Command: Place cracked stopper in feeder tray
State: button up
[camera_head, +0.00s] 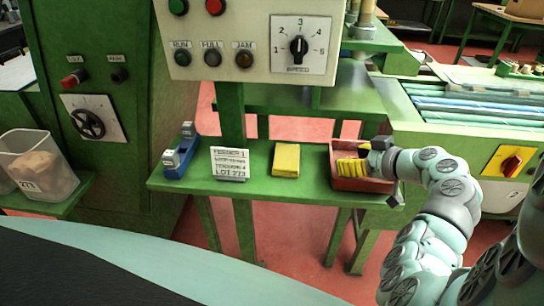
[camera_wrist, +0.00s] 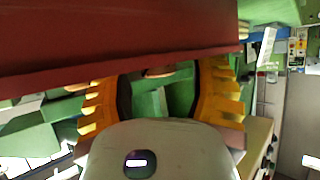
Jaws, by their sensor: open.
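A red tray (camera_head: 362,184) sits at the right end of the green bench; I cannot read a label on it. My gripper (camera_head: 350,168) is at this tray, its yellow notched fingers over or inside it. In the wrist view my gripper (camera_wrist: 160,95) is open, its orange fingers spread apart on both sides. A red wall (camera_wrist: 120,40), apparently the tray's, fills the top of that view. A small tan piece (camera_wrist: 158,72) shows between the fingers below the wall; I cannot tell whether it is a stopper. No cracked stopper can be made out; the tray's inside is mostly hidden.
A clear bin (camera_head: 40,165) with tan contents is at left. A control panel (camera_head: 250,40) overhangs the bench.

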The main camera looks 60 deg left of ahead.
jog(key=v, duration=1.1)
jog(key=shift+d, duration=0.25)
